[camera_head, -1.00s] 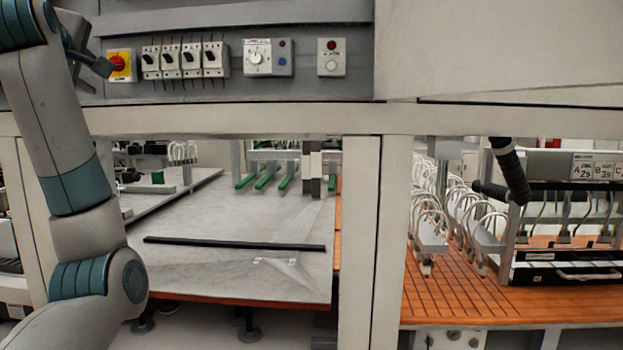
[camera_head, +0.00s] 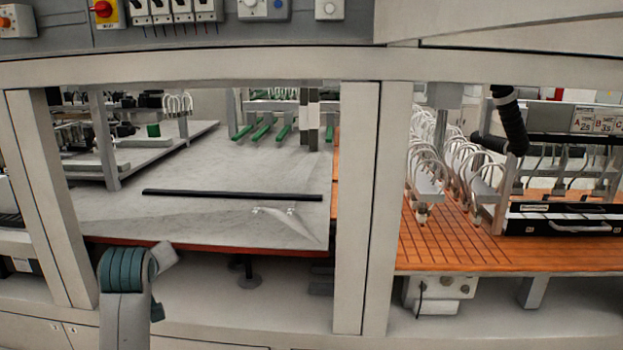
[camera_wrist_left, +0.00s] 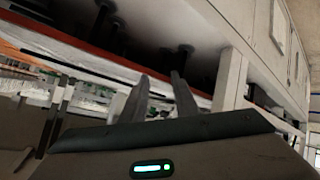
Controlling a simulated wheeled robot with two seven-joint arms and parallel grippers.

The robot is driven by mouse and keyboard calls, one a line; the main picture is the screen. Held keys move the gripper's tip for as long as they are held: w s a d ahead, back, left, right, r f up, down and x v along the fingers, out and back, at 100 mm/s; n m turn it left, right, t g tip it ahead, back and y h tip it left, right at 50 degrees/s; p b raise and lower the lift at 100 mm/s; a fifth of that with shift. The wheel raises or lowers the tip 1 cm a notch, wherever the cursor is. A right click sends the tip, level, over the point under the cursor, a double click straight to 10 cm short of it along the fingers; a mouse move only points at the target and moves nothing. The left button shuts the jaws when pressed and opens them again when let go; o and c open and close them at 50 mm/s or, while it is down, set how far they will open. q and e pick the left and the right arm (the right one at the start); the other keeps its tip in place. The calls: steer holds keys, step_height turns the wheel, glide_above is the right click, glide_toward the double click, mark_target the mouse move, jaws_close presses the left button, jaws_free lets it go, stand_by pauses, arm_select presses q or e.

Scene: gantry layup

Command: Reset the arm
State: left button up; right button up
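My left arm (camera_head: 125,285) shows low at the left in the head view, with only a teal-banded joint and a grey link in sight. Its gripper is outside the head view. In the left wrist view my left gripper (camera_wrist_left: 160,76) shows two dark fingers standing apart with nothing between them. The fingers are in front of the frame and a table edge, seen tilted. My right arm and gripper are in neither view.
A control panel with a red-yellow rotary switch (camera_head: 103,9) runs along the top left. A pale frame post (camera_head: 360,210) divides two bays. A black bar (camera_head: 232,195) lies on the grey table (camera_head: 215,225). An orange slotted table (camera_head: 450,240) stands at the right.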

arm_select(q)
steer(key=s+d+f+m+g+h, duration=0.1)
steer(key=s+d+f+m+g, duration=0.15)
steer(key=s+f, duration=0.8)
steer(key=s+d+f+m+g+h, duration=0.1)
steer(key=s+d+f+m, duration=0.2)
steer(key=s+f, duration=0.75)
steer(key=s+d+f+m+g+h, duration=0.15)
steer(key=s+f, duration=0.25)
steer(key=s, duration=0.5)
steer(key=s+d+f+m+g, duration=0.1)
steer(key=s+d+f+m, duration=0.15)
steer(key=s+f, duration=0.4)
steer(key=s+d+f+m+g, duration=0.1)
steer(key=s+d+f, duration=0.2)
steer(key=s, duration=0.7)
step_height(320, 180, down, 27)
steer(key=g+b, duration=0.1)
steer(key=s+a+f+g+b, duration=0.1)
steer(key=s+a+f, duration=0.2)
steer(key=s+f, duration=1.6)
steer(key=shift+f+m+g, duration=0.3)
steer(key=shift+f+m, duration=0.05)
steer(key=shift+f, duration=0.55)
